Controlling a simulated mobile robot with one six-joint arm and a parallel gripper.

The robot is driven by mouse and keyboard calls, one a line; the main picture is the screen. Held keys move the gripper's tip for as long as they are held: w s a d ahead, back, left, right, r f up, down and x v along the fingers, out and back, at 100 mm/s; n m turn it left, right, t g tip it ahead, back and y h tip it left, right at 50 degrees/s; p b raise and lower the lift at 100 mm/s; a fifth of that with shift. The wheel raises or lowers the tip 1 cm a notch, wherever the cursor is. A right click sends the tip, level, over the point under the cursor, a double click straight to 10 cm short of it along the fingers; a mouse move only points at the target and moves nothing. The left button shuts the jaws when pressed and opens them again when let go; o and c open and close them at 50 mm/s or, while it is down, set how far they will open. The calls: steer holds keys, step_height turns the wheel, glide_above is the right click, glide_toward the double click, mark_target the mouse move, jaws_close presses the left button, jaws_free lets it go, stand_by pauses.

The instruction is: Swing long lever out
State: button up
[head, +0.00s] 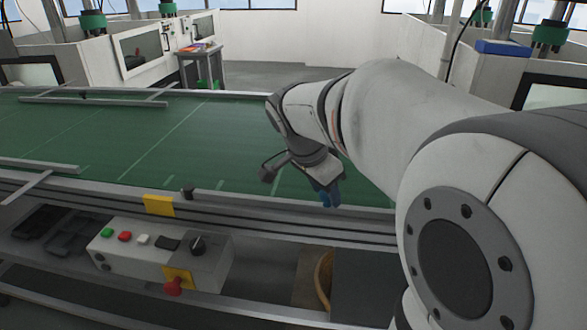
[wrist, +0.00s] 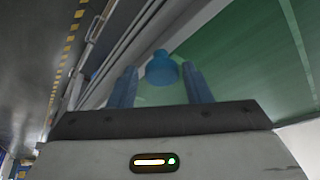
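No long lever can be made out for certain in either view. My gripper (head: 331,197) hangs over the near edge of the green conveyor belt (head: 130,145) in the head view, with its blue fingers pointing down. In the wrist view my gripper's two blue fingers (wrist: 160,88) stand apart. A blue, rounded, cap-like thing (wrist: 162,70) shows between their tips, with a paler patch below it. I cannot tell whether the fingers touch it or whether it lies beyond them.
A control box (head: 150,255) with coloured buttons, a black rotary knob (head: 198,245) and a red stop button (head: 173,287) sits below the belt's near rail. Metal guide bars (head: 95,102) lie over the belt. A brown curved thing (head: 323,280) is in the shelf below.

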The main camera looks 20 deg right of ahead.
steer(key=shift+o, duration=0.9)
steer(key=shift+d+f, duration=0.1)
steer(key=shift+d, duration=0.05)
steer(key=v, duration=0.7)
steer(key=shift+a+r+p, duration=0.25)
steer(key=shift+r+p, duration=0.1)
steer(key=shift+r, duration=0.05)
steer(key=s+a+f+n+t+y+p, duration=0.1)
steer(key=s+a+f+n+y+p, duration=0.3)
steer(key=s+n, duration=0.7)
step_height(320, 180, down, 3)
steer(key=a+n+p, duration=0.2)
steer(key=a+n, duration=0.1)
steer(key=n, duration=0.1)
steer(key=shift+p, duration=0.4)
